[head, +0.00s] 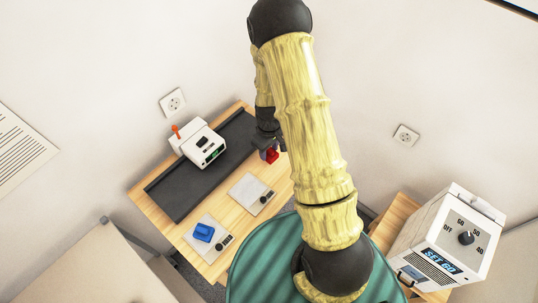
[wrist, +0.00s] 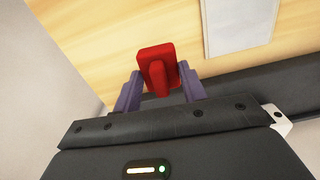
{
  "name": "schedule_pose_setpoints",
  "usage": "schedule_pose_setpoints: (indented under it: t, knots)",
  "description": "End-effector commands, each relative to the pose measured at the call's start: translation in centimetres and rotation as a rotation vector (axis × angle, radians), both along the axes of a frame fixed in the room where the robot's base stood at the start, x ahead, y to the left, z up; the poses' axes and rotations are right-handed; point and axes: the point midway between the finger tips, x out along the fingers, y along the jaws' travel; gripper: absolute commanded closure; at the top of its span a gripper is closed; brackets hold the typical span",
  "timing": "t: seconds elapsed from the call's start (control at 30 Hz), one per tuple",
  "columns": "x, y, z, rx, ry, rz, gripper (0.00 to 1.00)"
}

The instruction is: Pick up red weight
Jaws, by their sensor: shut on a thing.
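The red weight (wrist: 157,62) is between the two purple-grey fingers of my gripper (wrist: 160,90) in the wrist view. The gripper is shut on it. In the head view the red weight (head: 270,155) shows at the end of my gripper (head: 267,143), above the right part of the wooden table (head: 274,184). I cannot tell how far the weight is above the tabletop. My arm hides part of the area to the right of the gripper.
A blue weight (head: 203,232) sits on the nearer grey-white plate (head: 216,245). Another plate (head: 243,192) is empty. A white device (head: 198,143) with a red-orange part stands on a dark mat (head: 188,192). A white box with a dial (head: 450,240) stands at the right.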

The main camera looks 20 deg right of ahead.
Motion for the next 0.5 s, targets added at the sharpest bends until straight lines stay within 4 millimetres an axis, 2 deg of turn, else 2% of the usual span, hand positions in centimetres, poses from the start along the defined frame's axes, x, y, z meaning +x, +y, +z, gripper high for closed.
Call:
schedule_pose_setpoints:
  t: [0.1, 0.23, 0.5]
  knots:
    - [0.1, 0.0, 2.2, 0.0, -0.006, 0.002, 0.94]
    - [0.1, 0.0, 4.1, 0.0, -0.004, 0.0, 0.94]
    - [0.0, 0.0, 5.6, -0.001, 0.0, 0.001, 0.94]
